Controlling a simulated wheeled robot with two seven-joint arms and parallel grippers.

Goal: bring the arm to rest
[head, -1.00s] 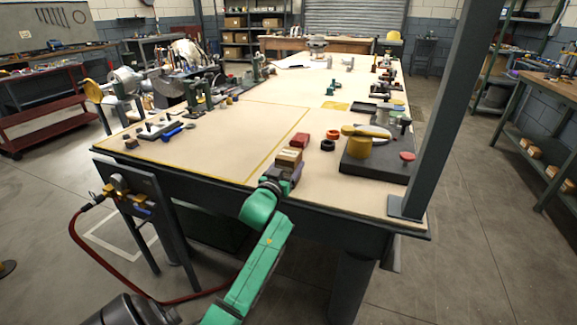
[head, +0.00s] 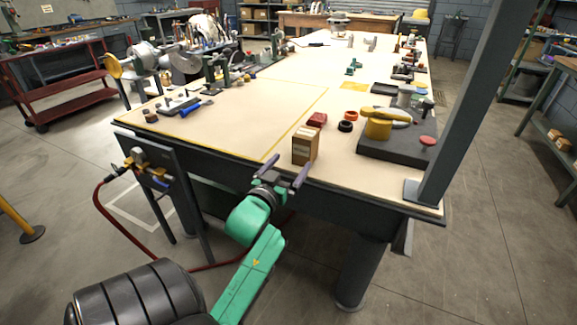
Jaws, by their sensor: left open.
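My left arm (head: 252,265) is green and reaches up from the bottom of the head view to the table's front edge. My left gripper (head: 287,169) is open, with its two purple fingers spread and nothing between them. A tan and brown block (head: 304,147) stands upright on the table just beyond the fingertips, apart from them as far as I can tell. A red block (head: 317,119) lies behind it. My right gripper is not in view.
The workbench (head: 235,115) has a yellow line marked on it. A dark plate (head: 385,148) with a yellow part (head: 378,127) lies at the right, next to a grey post (head: 480,100). A black ring (head: 345,126) and an orange ring (head: 350,115) lie left of the plate. A blue-handled tool (head: 195,109) lies at the left.

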